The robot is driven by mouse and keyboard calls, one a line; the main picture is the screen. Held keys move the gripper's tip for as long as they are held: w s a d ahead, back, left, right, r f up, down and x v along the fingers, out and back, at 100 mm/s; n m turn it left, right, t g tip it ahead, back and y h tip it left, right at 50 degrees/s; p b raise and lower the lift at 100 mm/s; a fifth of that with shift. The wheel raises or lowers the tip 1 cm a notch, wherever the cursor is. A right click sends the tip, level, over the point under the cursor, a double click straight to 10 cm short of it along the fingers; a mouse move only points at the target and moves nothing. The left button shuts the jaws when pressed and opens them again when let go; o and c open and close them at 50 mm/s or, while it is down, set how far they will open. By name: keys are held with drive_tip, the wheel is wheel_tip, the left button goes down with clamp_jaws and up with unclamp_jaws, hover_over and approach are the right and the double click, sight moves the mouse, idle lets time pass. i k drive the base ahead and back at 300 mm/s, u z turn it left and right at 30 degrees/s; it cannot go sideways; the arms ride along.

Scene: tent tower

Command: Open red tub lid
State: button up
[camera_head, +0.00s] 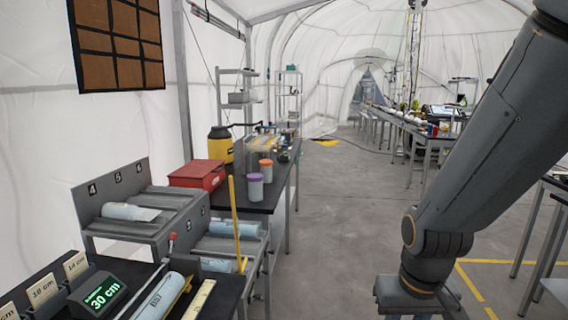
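A red tub (197,178) sits on the black table (222,198) left of the picture's middle. Its flat red lid (199,168) appears shut on top, with no visible gap. My arm rises from the lower right and leaves the picture at the top right edge. My gripper is out of view, and nothing of mine is near the tub.
Two jars with purple (255,178) and orange (266,163) lids stand right of the tub. A yellow container (220,144) with a black top stands behind it. A grey tube rack (145,215) is in front. The floor (330,215) to the right is clear.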

sight(197, 168)
drive_tip(key=z, duration=0.55)
drive_tip(key=i, duration=2.15)
drive_tip(key=u, duration=1.2)
drive_tip(key=i, duration=1.4)
drive_tip(key=u, duration=0.1)
